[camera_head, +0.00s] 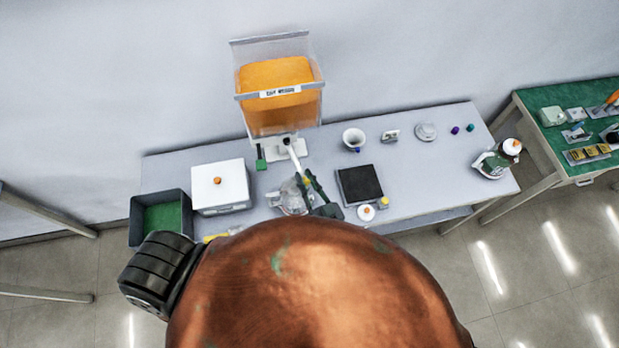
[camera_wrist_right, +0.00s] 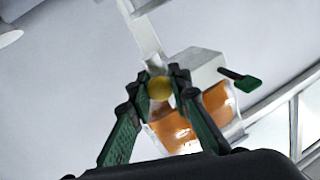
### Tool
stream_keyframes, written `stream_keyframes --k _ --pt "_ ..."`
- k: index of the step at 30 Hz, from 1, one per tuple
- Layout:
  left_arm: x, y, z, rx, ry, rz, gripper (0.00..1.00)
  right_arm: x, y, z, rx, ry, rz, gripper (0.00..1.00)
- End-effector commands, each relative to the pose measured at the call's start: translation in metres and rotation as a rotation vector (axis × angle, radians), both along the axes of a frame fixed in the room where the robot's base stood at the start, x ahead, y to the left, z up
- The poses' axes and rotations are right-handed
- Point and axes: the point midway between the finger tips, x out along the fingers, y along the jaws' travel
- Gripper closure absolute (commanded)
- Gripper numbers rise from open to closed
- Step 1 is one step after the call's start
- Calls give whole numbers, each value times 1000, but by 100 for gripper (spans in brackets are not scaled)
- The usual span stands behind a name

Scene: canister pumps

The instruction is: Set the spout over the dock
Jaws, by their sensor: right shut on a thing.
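The white spout (camera_head: 295,158) reaches from the foot of a clear canister of orange liquid (camera_head: 278,95) toward the front of the table. My right gripper (camera_head: 306,184) is at its near end. In the right wrist view the fingers (camera_wrist_right: 158,88) are shut around a round yellow end, where the white spout bar (camera_wrist_right: 147,35) comes down. The orange canister (camera_wrist_right: 185,130) shows behind the fingers. A grey, partly clear object (camera_head: 290,200) is beside the gripper; I cannot tell whether it is the dock. My left gripper is not in view.
A white box (camera_head: 220,190) and a green-lined bin (camera_head: 163,218) stand left. A black square plate (camera_head: 360,183) lies right of the gripper, with a small white jar (camera_head: 366,212) before it. A white cup (camera_head: 353,138) stands behind. The table's right middle is mostly clear.

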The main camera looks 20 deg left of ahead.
Motion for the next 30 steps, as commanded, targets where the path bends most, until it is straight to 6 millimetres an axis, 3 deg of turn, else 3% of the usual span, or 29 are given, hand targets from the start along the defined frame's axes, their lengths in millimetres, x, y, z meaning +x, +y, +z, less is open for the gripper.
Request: stream_keyframes --k 5,6,13,23,30 --pt "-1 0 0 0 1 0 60 -2 1 -1 2 3 2 100" --pt "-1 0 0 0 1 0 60 -1 0 -1 2 3 2 80" --pt "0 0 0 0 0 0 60 -1 -1 -1 1 2 0 64" --pt "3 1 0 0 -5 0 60 -2 -3 -1 0 2 -1 64" --pt "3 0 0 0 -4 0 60 -26 -30 -2 -2 2 -1 64"
